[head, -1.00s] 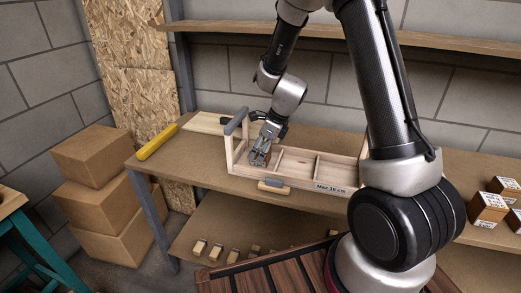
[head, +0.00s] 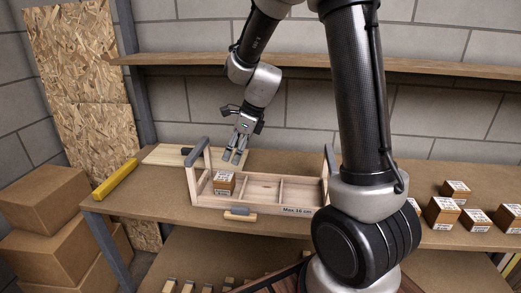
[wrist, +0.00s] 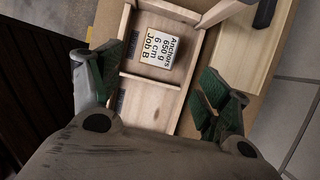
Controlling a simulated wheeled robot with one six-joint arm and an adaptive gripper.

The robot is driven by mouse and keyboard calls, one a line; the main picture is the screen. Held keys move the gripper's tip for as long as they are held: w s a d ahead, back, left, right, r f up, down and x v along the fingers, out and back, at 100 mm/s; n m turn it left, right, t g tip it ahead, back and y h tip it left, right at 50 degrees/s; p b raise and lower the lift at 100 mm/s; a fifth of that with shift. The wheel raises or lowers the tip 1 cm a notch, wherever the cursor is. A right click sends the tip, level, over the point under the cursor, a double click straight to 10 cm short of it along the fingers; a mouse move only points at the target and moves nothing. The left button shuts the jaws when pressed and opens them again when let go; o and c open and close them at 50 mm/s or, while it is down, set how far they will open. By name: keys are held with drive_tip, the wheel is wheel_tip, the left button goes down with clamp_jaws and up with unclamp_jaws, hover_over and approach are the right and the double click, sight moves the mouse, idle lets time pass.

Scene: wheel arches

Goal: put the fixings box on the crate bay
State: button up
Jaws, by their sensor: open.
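The fixings box (head: 224,183) is a small brown box with a white label. It sits in the left compartment of the wooden crate (head: 255,208), which stands on the workbench. In the wrist view the box (wrist: 151,53) reads "Anchors 650 g 6 cm Job B". My gripper (head: 235,157) is open and empty, above and slightly behind the box, apart from it. In the wrist view my open gripper (wrist: 160,85) shows its two green-padded fingers spread wide, with the crate divider between them. The crate's front carries a "Max 16 cm" label.
Several similar boxes (head: 443,212) stand on the bench at the right. A yellow level (head: 115,179) lies at the left end. A light board (head: 165,155) lies behind the crate. A shelf (head: 400,67) runs above, and cardboard boxes (head: 48,208) are stacked at left.

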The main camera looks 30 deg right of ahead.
drive_tip(key=s+d+r+n+h, duration=0.1)
drive_tip(key=s+d+r+n, duration=0.2)
drive_tip(key=s+n, duration=0.5)
drive_tip(key=s+d+r+n+t+h, duration=0.1)
drive_tip(key=s+d+r+n, duration=0.3)
drive_tip(key=s+r+n, duration=0.2)
drive_tip(key=s+d+r+n+h, duration=0.1)
drive_tip(key=s+d+r+n, duration=0.3)
drive_tip(key=s+n, duration=0.6)
drive_tip(key=shift+s+r+n+t+h, duration=0.35)
drive_tip(key=shift+s+r, duration=0.3)
drive_tip(key=shift+s, duration=0.6)
